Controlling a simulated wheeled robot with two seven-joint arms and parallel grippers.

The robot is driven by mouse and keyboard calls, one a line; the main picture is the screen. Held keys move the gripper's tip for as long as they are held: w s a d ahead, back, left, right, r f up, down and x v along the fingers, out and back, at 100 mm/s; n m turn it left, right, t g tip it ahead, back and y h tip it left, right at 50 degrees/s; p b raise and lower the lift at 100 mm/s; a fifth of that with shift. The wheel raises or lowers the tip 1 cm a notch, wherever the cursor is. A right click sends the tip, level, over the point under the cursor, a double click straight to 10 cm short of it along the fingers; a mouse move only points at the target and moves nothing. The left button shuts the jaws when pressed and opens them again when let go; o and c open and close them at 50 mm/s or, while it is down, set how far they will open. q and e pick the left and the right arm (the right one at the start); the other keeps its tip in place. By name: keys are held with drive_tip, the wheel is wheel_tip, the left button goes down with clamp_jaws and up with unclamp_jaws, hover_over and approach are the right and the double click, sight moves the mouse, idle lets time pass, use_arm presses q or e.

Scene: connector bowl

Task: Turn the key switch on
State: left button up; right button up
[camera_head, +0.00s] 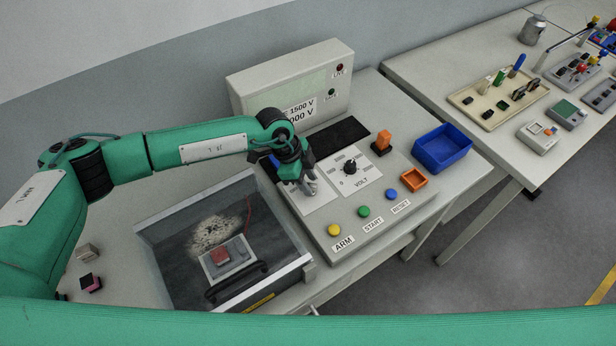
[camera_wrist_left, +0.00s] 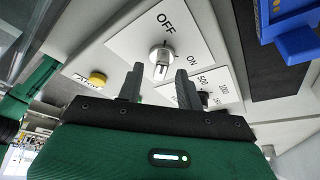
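The key switch (camera_wrist_left: 161,60) is a silver cylinder with a key on a white plate marked OFF and ON, seen in the left wrist view. The plate (camera_head: 318,207) also shows on the sloped console in the head view, where my gripper hides the switch. My left gripper (camera_head: 308,187) is over the plate. In the left wrist view its fingers (camera_wrist_left: 158,76) are open, one on each side of the key, with gaps visible; contact cannot be told. My right gripper is not in view.
A blue bin (camera_head: 443,148) stands to the right. A test box (camera_head: 225,250) is to the left.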

use_arm(q)
drive_tip(key=shift+d+f, duration=0.1)
drive_tip(key=shift+f, duration=0.2)
drive_tip(key=c, duration=0.6)
clamp_jaws()
